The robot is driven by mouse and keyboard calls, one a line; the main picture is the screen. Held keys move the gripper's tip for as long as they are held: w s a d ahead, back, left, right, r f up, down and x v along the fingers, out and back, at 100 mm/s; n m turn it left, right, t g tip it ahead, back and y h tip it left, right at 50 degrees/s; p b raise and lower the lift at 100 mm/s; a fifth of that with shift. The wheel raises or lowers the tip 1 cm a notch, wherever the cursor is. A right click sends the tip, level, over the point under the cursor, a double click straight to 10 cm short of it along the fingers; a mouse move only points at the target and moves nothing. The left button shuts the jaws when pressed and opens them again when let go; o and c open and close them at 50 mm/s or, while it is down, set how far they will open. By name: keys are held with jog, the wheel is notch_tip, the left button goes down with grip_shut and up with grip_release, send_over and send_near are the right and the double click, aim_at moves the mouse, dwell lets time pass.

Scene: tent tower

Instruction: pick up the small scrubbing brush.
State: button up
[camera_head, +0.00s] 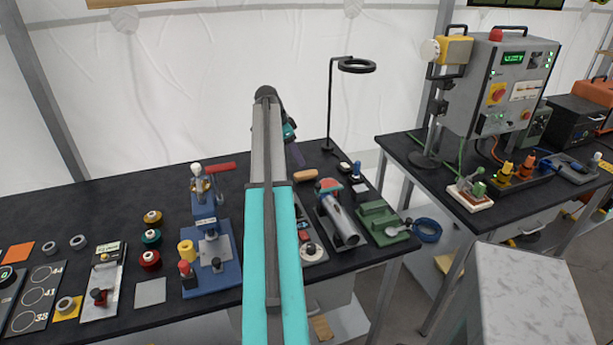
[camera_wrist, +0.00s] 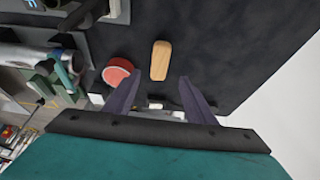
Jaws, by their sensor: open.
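The small scrubbing brush shows as a tan, rounded wooden block (camera_wrist: 160,60) on the dark table in the wrist view. In the head view the brush (camera_head: 305,175) lies near the back of the table, right of my arm. Its bristles are hidden. My gripper (camera_wrist: 157,80) is open and empty, its two purple-grey fingers apart. The brush shows just past the fingertips, between their lines. In the head view my gripper (camera_head: 297,156) is partly hidden behind my arm, above the table's back part.
A red round item (camera_wrist: 118,72) sits close left of the brush. A metal cylinder on a stand (camera_head: 342,222), a green block (camera_head: 382,222) and a ring lamp (camera_head: 356,66) stand nearby. Bare dark table (camera_wrist: 225,50) lies right of the brush in the wrist view.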

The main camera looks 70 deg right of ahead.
aim_at(306, 173)
jog(key=shift+x, duration=1.55)
jog(key=shift+p, duration=0.35)
jog(key=shift+p+x, duration=0.8)
jog(key=shift+x, duration=0.45)
jog(key=shift+p+x, duration=0.35)
jog(key=shift+x, duration=1)
jog(key=shift+a, duration=0.15)
jog(key=shift+c, duration=0.4)
jog(key=c, duration=1.1)
